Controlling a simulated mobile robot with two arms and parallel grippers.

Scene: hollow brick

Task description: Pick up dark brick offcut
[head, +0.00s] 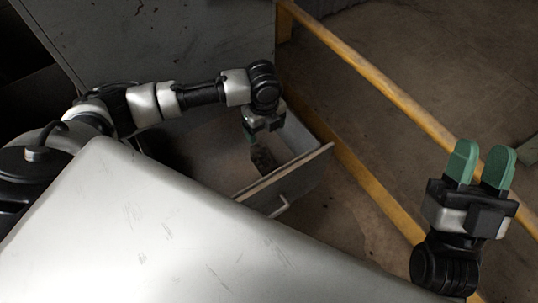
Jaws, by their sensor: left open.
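A small dark piece (263,160), which looks like the dark brick offcut, lies inside an open drawer (215,150). It is small and dim, and its top is close under my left gripper. My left gripper (251,136) is open and points down into the drawer, just above the dark piece. I cannot tell whether its fingers touch the piece. My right gripper (480,166) is raised at the right, away from the drawer. Its two green fingers are apart with nothing between them.
The drawer's front panel (300,174) has a bar handle (280,206) and faces lower right. A grey metal cabinet (160,40) stands behind. A yellow rail (372,82) runs past the drawer on the right. The brown floor (430,60) beyond it is mostly clear.

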